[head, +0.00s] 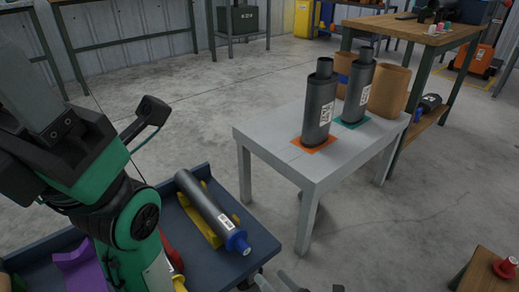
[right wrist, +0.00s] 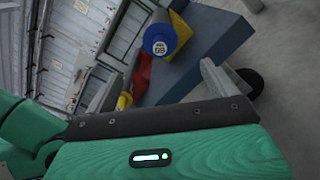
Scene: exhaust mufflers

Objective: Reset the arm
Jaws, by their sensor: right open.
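My right gripper (head: 299,285) shows only as grey fingertips at the bottom edge of the head view. In the right wrist view its two fingers (right wrist: 156,85) are apart with nothing between them. A dark muffler (head: 205,208) with a blue end (head: 237,242) lies on a yellow cradle on the blue cart; the blue end (right wrist: 160,40) also shows beyond the fingers in the right wrist view. My green left arm fills the left of the head view; its gripper is not visible. Two dark mufflers stand upright on the table, on an orange mat (head: 315,145) and a teal mat (head: 349,123).
The blue cart (head: 262,250) also carries a purple piece (head: 78,262) and a red piece, partly behind my left arm. A small wooden stand with a red part (head: 505,267) is at right. Open floor lies between.

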